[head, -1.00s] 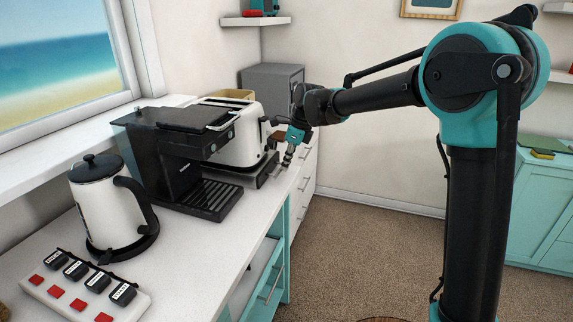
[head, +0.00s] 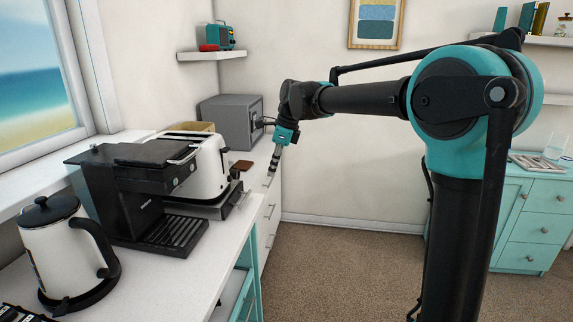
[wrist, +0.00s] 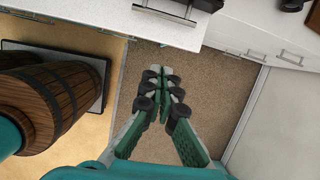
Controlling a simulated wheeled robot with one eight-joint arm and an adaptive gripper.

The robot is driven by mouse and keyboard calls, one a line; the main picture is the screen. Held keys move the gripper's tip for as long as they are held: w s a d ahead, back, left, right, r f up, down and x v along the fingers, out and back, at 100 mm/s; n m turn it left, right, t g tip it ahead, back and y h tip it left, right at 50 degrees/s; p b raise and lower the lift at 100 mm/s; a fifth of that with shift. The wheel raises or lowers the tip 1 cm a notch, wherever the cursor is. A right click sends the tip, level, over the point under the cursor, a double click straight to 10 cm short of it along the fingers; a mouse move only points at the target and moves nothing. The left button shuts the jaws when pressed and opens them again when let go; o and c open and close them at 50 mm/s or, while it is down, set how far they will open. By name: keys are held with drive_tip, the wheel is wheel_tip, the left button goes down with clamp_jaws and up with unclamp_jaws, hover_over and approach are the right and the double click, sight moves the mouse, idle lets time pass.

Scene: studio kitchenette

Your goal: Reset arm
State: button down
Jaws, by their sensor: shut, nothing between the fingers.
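My arm reaches left across the head view, with my gripper (head: 272,166) at its end pointing down. The gripper is by the counter's edge, to the right of the white toaster (head: 200,165). In the wrist view my gripper (wrist: 169,80) has its green and grey fingers together, with nothing between them. Bare brown floor lies below the fingertips there.
A black coffee machine (head: 135,195) and a white kettle (head: 62,255) stand on the white counter (head: 165,285). A grey safe (head: 231,120) is behind the toaster. Wooden barrels (wrist: 50,100) show at left in the wrist view. Open floor (head: 340,270) lies to the right.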

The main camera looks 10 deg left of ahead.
drive_tip(key=s+d+f+n+t, duration=0.15)
drive_tip(key=d+f+n, duration=0.35)
drive_tip(key=d, duration=0.7)
drive_tip(key=s+d+f+n+t+h, duration=0.1)
drive_tip(key=s+d+f+n, duration=0.5)
drive_tip(key=s+d+f, duration=0.3)
drive_tip(key=s+d+f+n+t+h, duration=0.1)
drive_tip(key=s+d+f+n, duration=0.5)
drive_tip(key=d, duration=0.9)
drive_tip(key=s+f+h, duration=0.1)
drive_tip(key=s+f, duration=0.2)
drive_tip(key=s, duration=0.2)
drive_tip(key=shift+s+f+n, duration=0.2)
drive_tip(key=shift+f+n, duration=0.15)
drive_tip(key=shift+n, duration=0.05)
drive_tip(key=shift+t, duration=0.25)
